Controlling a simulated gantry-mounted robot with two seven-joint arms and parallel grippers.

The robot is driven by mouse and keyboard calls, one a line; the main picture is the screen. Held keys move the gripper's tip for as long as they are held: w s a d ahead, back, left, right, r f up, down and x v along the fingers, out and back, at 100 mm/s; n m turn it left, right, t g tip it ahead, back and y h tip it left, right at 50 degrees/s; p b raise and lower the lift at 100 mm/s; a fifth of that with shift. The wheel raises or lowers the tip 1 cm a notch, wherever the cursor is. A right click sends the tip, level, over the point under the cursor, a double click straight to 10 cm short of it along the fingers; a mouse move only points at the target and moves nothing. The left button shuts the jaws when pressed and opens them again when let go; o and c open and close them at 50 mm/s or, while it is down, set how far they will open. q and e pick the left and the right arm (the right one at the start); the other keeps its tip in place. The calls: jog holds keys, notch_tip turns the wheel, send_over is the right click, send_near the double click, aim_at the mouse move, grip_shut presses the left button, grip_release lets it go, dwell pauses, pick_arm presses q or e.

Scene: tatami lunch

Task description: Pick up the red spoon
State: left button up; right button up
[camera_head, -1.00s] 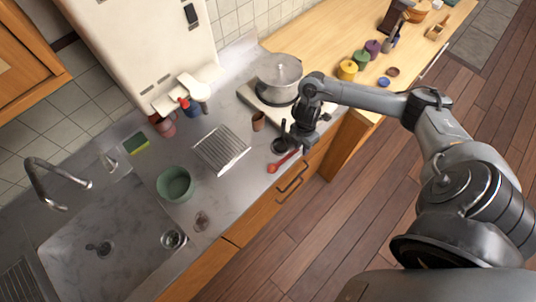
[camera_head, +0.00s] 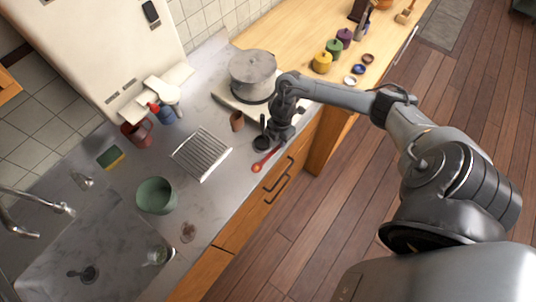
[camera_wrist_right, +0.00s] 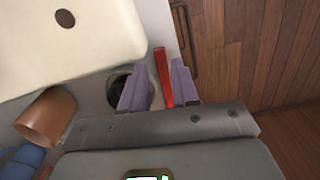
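The red spoon (camera_head: 264,160) lies on the grey counter near its front edge, in the head view. My right gripper (camera_head: 270,138) is beside the spoon's handle end, pointing down. In the right wrist view, the red spoon (camera_wrist_right: 163,76) shows as a straight red strip between the two purple finger pads of my right gripper (camera_wrist_right: 159,88). It lies closer to the right pad, and gaps show on both sides, so the gripper is open. Part of the spoon is hidden behind the gripper. My left gripper is not in view.
A dark round item (camera_wrist_right: 116,90) sits beside the left pad. A brown cup (camera_head: 237,121) and a lidded pot (camera_head: 254,76) stand close behind. A ridged metal rack (camera_head: 202,155) and green bowl (camera_head: 156,196) are to the left. Drawer handles (camera_head: 278,176) are below the counter edge.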

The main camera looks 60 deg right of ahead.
jog(key=shift+f, duration=1.55)
grip_shut()
jog(key=shift+r, duration=0.1)
